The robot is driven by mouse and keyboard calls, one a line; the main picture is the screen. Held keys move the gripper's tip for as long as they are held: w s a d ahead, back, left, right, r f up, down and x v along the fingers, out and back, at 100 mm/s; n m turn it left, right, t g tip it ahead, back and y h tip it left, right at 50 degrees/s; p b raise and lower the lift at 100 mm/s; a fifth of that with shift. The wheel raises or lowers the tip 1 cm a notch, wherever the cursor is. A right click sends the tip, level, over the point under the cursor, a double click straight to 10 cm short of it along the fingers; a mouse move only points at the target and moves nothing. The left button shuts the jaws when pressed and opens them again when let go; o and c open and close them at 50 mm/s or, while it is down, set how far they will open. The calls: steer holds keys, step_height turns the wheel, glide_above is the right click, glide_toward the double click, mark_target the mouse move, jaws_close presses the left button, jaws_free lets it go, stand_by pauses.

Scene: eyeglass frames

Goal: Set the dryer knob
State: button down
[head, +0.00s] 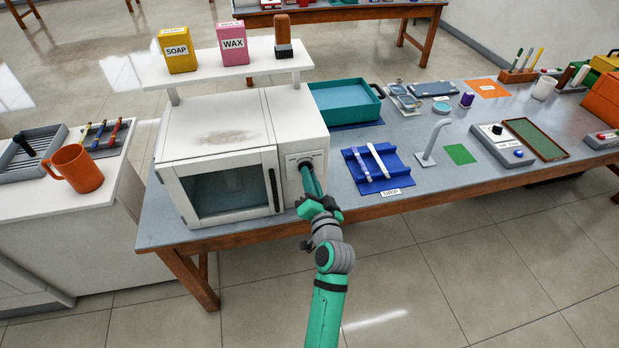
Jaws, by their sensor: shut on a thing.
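The dryer (215,135) is a white box with a glass door (225,190), standing on the left part of the grey table. Its door is shut. Its control panel (296,187) is to the right of the door and has a small label along its top. The dark round knob (306,163) sits on this panel, partly hidden by my gripper. My gripper (308,170) reaches up from the front and is shut on the knob. The knob's pointer and the lower part of the panel are hidden or too small to read.
A white shelf (225,66) above the dryer holds a soap box (177,50), a wax box (233,43) and a brush (283,38). Right of the dryer are a blue rack (375,170) and a teal tray (345,103). An orange mug (76,168) stands on the left counter.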

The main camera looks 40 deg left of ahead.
steer(key=shift+s+a+f, duration=0.15)
steer(key=shift+f, duration=0.1)
steer(key=c, duration=1.9)
jaws_free()
steer(key=shift+o, duration=0.4)
steer(key=shift+r, duration=0.1)
steer(key=v, duration=1.1)
